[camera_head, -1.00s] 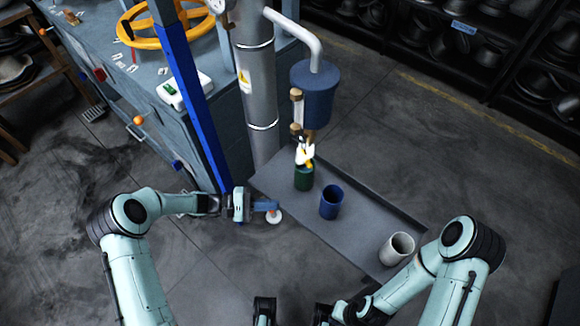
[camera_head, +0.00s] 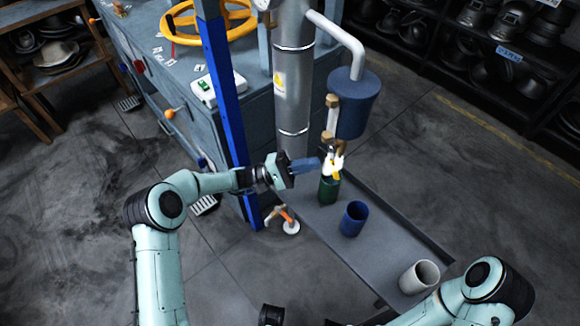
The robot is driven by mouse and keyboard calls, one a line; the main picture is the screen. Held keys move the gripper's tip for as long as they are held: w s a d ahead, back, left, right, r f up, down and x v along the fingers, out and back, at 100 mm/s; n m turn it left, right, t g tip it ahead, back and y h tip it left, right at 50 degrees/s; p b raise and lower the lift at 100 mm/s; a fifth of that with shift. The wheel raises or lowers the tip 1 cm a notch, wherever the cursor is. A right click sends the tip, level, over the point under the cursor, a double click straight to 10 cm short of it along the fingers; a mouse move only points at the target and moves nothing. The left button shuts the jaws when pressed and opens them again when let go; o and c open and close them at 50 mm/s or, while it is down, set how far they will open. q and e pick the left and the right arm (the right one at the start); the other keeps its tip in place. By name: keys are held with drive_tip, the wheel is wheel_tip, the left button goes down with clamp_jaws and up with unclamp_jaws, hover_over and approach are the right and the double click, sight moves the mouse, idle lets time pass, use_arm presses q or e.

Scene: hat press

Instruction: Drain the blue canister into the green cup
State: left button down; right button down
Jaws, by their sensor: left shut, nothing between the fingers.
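The blue canister (camera_head: 357,106) hangs beneath a bent white pipe, with brass fittings on its left side. A tap (camera_head: 334,165) with white and yellow parts is below these fittings. The green cup (camera_head: 328,191) stands upright on the grey tray, directly under the tap; its inside is mostly hidden. My left gripper (camera_head: 312,165) is shut and empty, its blue fingers pointing right at about the tap's height in the picture. The fingertips are just left of the tap; I cannot tell whether they touch it.
A blue cup (camera_head: 354,219) and a white cup (camera_head: 419,277) stand farther along the grey tray (camera_head: 385,250). A silver column (camera_head: 293,85) and a blue post (camera_head: 222,85) rise behind my left gripper. Shelves of hats line the upper right.

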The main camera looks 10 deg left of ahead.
sight(332, 170)
use_arm(q)
drive_tip(key=shift+s+d+r, duration=0.45)
drive_tip(key=shift+s+d, duration=0.05)
drive_tip(key=shift+d, duration=0.1)
drive_tip(key=shift+s+d+r, duration=0.4)
drive_tip(key=shift+s+d, duration=0.05)
drive_tip(key=shift+d, duration=0.15)
use_arm(e)
drive_tip(key=shift+r, duration=0.15)
